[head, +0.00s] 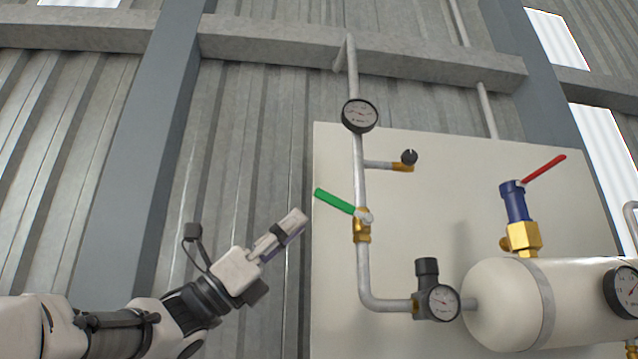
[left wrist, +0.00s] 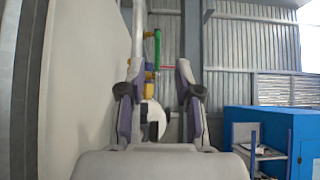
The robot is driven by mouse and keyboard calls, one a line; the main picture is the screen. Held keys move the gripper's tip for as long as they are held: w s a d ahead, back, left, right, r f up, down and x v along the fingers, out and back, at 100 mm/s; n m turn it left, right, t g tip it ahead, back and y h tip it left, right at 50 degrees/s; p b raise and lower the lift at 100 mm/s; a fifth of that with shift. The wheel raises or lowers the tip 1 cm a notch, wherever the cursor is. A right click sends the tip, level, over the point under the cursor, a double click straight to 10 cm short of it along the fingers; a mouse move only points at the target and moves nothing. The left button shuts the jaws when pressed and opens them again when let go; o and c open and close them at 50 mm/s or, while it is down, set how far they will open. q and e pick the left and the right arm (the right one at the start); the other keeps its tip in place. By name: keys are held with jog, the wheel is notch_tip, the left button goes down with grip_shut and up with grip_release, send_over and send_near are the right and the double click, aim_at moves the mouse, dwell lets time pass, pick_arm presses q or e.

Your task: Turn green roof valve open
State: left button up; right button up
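The green valve handle (head: 335,201) slants from upper left down to its brass valve body (head: 362,225) on the vertical grey pipe. My left gripper (head: 291,224) is left of and slightly below the handle, apart from it. In the left wrist view the green handle (left wrist: 157,48) shows upright beyond and above the gap between the fingers. My left gripper (left wrist: 158,95) is open there, its two fingers apart with nothing held between them. My right gripper is in neither view.
A pale panel (head: 400,330) backs the pipework. A gauge (head: 360,116) is above the valve, and a small black-knobbed valve (head: 408,158) is to its right. A red-handled valve (head: 543,170) stands over the white tank (head: 505,305). A blue cabinet (left wrist: 270,125) stands at right.

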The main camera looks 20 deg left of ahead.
aim_at(334, 196)
pick_arm(q)
jog(key=d, duration=0.1)
jog(key=w+d+r+p, duration=0.1)
jog(key=shift+w+d+r, duration=0.15)
jog(key=shift+w+d, duration=0.1)
jog(key=shift+d, duration=0.1)
jog(key=p+x, duration=0.4)
jog(key=x, duration=0.1)
jog(key=shift+s+a+r+p, duration=0.2)
jog(key=shift+a+r+p, duration=0.15)
jog(key=shift+r, duration=0.1)
jog(key=shift+d, duration=0.25)
jog(key=shift+w+d+f, duration=0.1)
jog(key=shift+w+d, duration=0.1)
jog(key=shift+d, duration=0.1)
jog(key=shift+w+a, duration=0.1)
grip_shut()
